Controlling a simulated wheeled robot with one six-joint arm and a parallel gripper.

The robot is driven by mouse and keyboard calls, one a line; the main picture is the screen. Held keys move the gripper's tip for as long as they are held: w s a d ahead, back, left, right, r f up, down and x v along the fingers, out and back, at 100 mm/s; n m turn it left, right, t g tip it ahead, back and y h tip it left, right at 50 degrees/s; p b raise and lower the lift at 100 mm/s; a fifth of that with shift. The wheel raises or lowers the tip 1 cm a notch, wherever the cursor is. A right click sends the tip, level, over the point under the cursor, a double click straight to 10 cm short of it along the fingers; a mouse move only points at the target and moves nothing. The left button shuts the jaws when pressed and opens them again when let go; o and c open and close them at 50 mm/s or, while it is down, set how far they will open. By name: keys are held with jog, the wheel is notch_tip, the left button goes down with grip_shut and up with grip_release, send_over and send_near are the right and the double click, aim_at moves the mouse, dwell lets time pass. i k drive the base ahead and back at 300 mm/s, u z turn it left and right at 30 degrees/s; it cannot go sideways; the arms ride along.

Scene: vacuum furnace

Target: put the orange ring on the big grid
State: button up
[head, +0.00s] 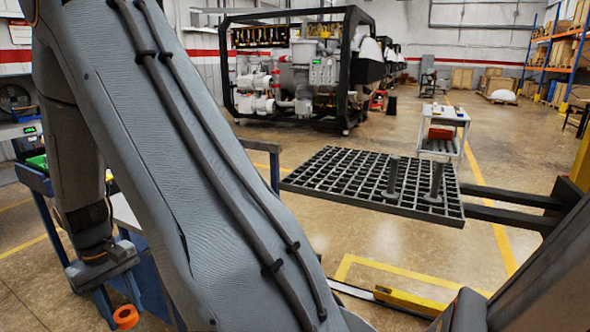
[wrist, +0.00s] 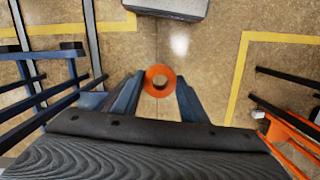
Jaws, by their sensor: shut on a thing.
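The orange ring (head: 127,322) is at the bottom left of the head view, at the tips of my gripper (head: 119,303). In the wrist view the ring (wrist: 160,70) sits between the two blue-grey fingers, which are shut on it, with floor behind it. The big grid (head: 335,178) is a dark flat lattice at the middle right of the head view, well apart from my gripper. Two dark posts (head: 436,182) stand on its right part. The grid is not recognisable in the wrist view.
Black fork arms (head: 510,215) reach to the grid's right side. A blue-framed table (head: 150,265) stands beside my gripper, partly hidden by my arm. A white cart (head: 443,125) stands behind the grid. Open floor (head: 330,240) with yellow lines lies before the grid.

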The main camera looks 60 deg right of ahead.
aim_at(349, 186)
jog(key=u, duration=0.95)
jog(key=i, duration=1)
jog(key=z, duration=4.2)
